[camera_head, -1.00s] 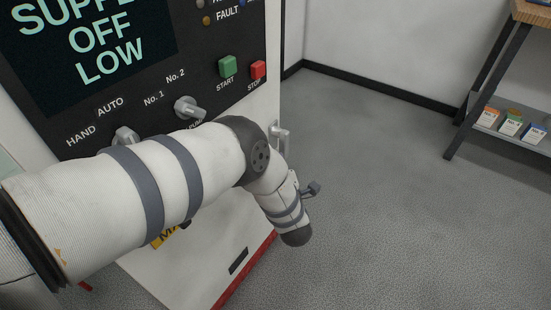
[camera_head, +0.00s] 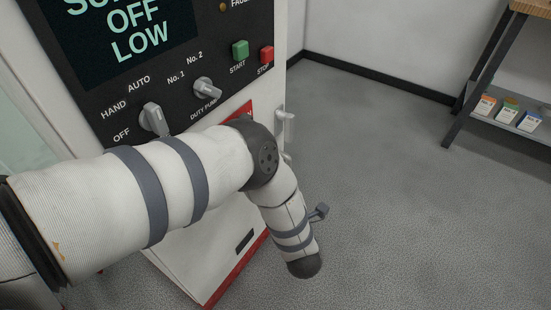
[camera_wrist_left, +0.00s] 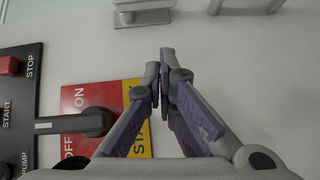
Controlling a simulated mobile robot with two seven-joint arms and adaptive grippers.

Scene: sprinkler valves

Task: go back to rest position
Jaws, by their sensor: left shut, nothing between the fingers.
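My left arm reaches in from the left in the head view, in front of the control cabinet (camera_head: 226,250). My left gripper (camera_wrist_left: 163,75) shows in the left wrist view, its fingertips together and nothing between them. It is in front of the cabinet's face, beside the red and yellow ON/OFF plate (camera_wrist_left: 111,98) with its dark handle (camera_wrist_left: 85,122). I cannot tell how far the fingertips are from the cabinet. In the head view the gripper itself does not show. My right gripper is in neither view.
The panel has two selector knobs (camera_head: 154,119), a green START button (camera_head: 240,50) and a red STOP button (camera_head: 266,54). A cabinet handle (camera_head: 285,127) is just beyond my arm. Open grey floor (camera_head: 400,210) lies right, with a shelf (camera_head: 510,121) holding small boxes.

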